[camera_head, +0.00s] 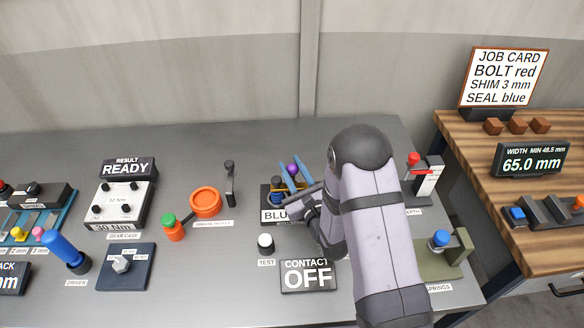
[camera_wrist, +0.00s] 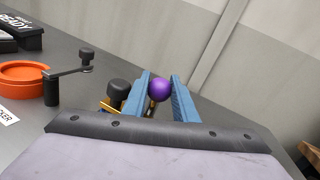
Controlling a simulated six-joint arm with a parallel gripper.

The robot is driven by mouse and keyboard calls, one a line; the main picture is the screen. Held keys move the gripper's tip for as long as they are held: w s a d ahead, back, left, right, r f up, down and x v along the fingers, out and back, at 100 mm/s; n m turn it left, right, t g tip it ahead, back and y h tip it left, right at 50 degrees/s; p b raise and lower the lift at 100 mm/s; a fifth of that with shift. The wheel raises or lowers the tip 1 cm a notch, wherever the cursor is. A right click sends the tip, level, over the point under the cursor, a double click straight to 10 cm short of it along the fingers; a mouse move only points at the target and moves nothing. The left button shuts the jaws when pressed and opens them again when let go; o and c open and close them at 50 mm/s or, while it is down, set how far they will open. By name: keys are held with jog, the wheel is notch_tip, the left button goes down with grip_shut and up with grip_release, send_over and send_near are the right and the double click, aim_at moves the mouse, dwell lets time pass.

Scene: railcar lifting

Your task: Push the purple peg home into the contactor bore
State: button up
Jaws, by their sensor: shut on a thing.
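The purple peg shows as a round purple knob in the head view (camera_head: 292,169) and in the wrist view (camera_wrist: 162,90). My gripper (camera_head: 290,175) has its blue fingers on either side of the peg and is shut on it; in the wrist view my gripper (camera_wrist: 160,95) has a finger to the left and right of the knob. The contactor (camera_head: 272,190) is the dark block with a partly covered "BLU" label under my gripper. The bore and the peg's lower part are hidden, so the depth of the peg cannot be told.
A black knob (camera_wrist: 117,88) stands close left of my fingers. The "CONTACT OFF" display (camera_head: 308,276) and white TEST button (camera_head: 265,243) lie in front. A crank (camera_head: 230,180) and orange ring (camera_head: 205,203) are to the left; a red-topped switch post (camera_head: 424,180) is to the right.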

jog(key=shift+f+b, duration=0.75)
jog(key=shift+f, duration=0.15)
jog(key=o, duration=1.1)
jog(key=shift+d, duration=0.1)
jog(key=shift+o, duration=0.2)
jog(key=shift+s+f, duration=0.15)
jog(key=shift+s+f, duration=0.1)
jog(key=shift+s, duration=0.05)
jog(key=b+v, duration=0.2)
jog(key=v, duration=0.4)
jog(key=shift+d+b, duration=0.1)
jog(key=shift+b, duration=0.2)
jog(key=shift+s+d+r, duration=0.15)
jog(key=shift+s+r, duration=0.05)
jog(key=shift+s, duration=0.1)
